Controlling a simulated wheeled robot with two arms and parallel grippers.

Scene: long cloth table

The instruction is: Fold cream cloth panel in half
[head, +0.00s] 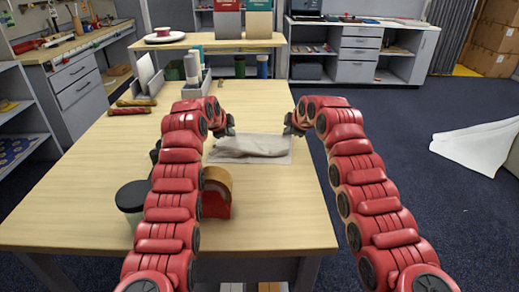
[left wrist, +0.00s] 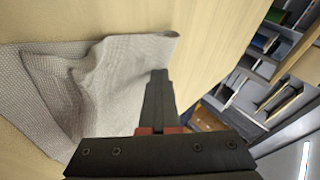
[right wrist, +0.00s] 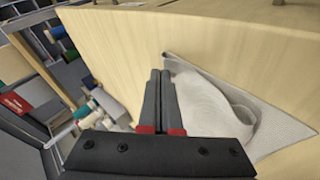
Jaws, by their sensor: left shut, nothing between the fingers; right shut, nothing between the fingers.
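The cream cloth panel (head: 250,149) lies on the wooden table between my two grippers, with a raised, rumpled fold across its middle. It also shows in the left wrist view (left wrist: 100,90) and the right wrist view (right wrist: 215,105), where part of it is loosely doubled over a flatter layer. My left gripper (head: 231,127) is shut and empty at the cloth's far left corner; its fingers (left wrist: 159,75) show beside the cloth edge. My right gripper (head: 288,128) is shut and empty at the far right corner; its fingers (right wrist: 160,75) are beside the cloth's corner. Whether the fingertips touch the cloth is unclear.
Cloth rolls (head: 130,107) and an upright holder (head: 150,75) are at the back left. The table (head: 290,215) is clear in front of the cloth.

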